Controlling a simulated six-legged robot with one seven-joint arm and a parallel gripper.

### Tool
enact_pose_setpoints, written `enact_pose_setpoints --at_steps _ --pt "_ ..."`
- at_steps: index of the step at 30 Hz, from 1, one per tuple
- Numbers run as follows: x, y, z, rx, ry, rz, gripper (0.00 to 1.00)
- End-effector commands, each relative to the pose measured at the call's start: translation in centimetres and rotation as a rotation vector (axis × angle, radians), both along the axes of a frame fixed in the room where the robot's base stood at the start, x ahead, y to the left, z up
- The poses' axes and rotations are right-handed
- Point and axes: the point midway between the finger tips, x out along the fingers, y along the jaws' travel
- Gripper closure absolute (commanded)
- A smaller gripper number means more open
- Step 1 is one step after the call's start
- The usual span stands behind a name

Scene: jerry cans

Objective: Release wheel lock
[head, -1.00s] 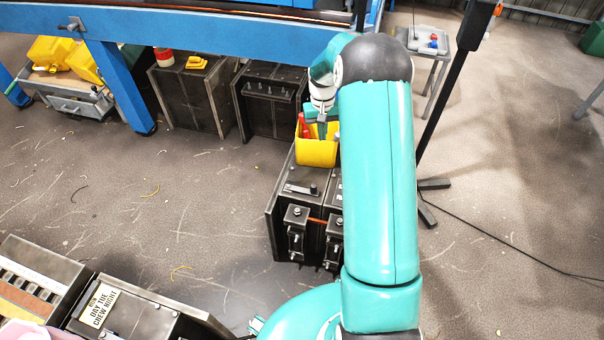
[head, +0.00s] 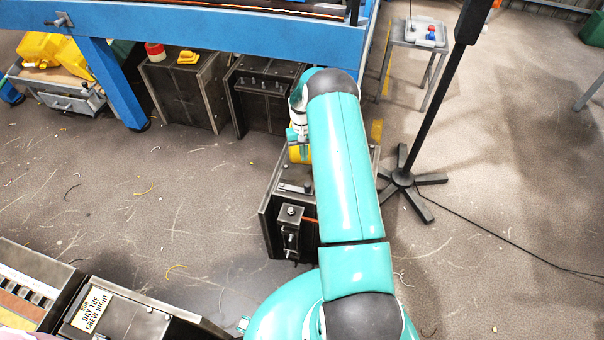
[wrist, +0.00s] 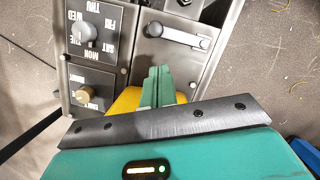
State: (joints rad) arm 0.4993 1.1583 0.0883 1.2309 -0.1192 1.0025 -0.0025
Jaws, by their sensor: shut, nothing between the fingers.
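My gripper (head: 297,140) is above the far part of a dark metal cabinet (head: 272,208), partly hidden by my arm. In the wrist view my green fingers (wrist: 158,82) are together, with nothing between them. They point at the cabinet's top panel (wrist: 128,58). A flat silver lever (wrist: 180,36) lies on the panel just beyond the fingertips, apart from them in the picture. A grey day dial (wrist: 84,32) and a brass knob (wrist: 84,95) are left of it. The lever also shows in the head view (head: 294,188). I cannot tell which part is the wheel lock.
A yellow container (wrist: 125,102) is partly hidden behind my gripper. A latch (head: 290,232) is on the cabinet's near face. A black stand (head: 403,178) is at right, its cable on the floor. A blue bench (head: 200,27) crosses the back.

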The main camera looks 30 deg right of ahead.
Motion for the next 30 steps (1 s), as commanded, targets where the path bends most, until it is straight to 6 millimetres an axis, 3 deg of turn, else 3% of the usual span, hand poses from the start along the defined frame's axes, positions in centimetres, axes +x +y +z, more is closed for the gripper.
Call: enact_pose_setpoints --at_steps 10,22,30 --pt "-0.3 0.1 -1.0 0.001 0.002 -0.001 1.00" --pt "-1.6 0.8 -7.8 0.001 0.002 0.003 1.00" --pt "-1.9 0.9 -9.6 0.000 -0.001 0.003 1.00"
